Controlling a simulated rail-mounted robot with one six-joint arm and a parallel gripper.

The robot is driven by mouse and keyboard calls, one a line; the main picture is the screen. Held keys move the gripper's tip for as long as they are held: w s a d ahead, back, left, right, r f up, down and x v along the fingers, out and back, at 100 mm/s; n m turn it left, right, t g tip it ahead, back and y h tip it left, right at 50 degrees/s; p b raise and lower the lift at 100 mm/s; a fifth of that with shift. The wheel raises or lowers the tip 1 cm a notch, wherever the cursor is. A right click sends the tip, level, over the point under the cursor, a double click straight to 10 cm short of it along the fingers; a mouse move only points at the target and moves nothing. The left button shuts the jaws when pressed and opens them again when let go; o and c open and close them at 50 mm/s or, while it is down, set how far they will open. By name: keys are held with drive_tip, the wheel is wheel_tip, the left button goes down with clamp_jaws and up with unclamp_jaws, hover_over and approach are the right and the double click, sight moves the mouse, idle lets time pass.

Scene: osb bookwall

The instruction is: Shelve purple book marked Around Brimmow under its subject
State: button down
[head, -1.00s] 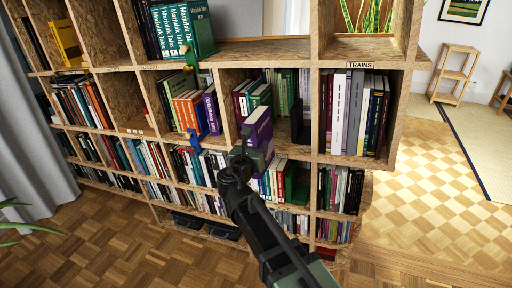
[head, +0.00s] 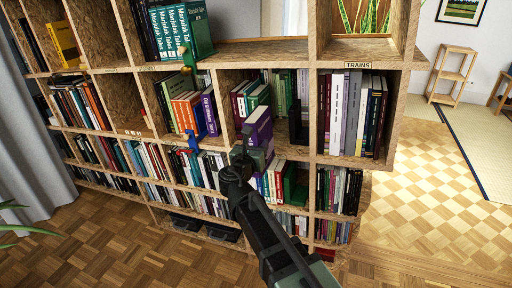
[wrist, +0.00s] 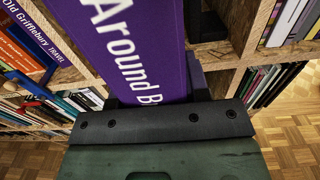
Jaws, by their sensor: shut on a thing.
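The purple book marked "Around B…" (wrist: 125,45) fills the upper middle of the wrist view, its lettering running along the cover or spine. My gripper (wrist: 155,105) is shut on its near end. In the head view the purple book (head: 259,127) stands upright in front of the middle compartment, left of the one under the TRAINS label (head: 358,65). My gripper (head: 250,155) is just below it. Whether the book's far end is inside the compartment is hard to tell. Another purple book, "Old Grifflebury" with "TRAVEL" (wrist: 45,28), stands in the compartment to the left.
The middle compartment holds green and dark red books (head: 247,97) at left, more books behind, and a black bookend (head: 298,125) at right. A blue clamp-like piece (head: 193,143) and a green one (head: 187,57) sit on shelf edges. Books fill the TRAINS compartment.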

drive_tip(key=shift+x, duration=9.85)
drive_tip(key=shift+s, duration=0.1)
drive_tip(key=shift+f, duration=0.15)
drive_tip(key=c, duration=0.5)
unclamp_jaws()
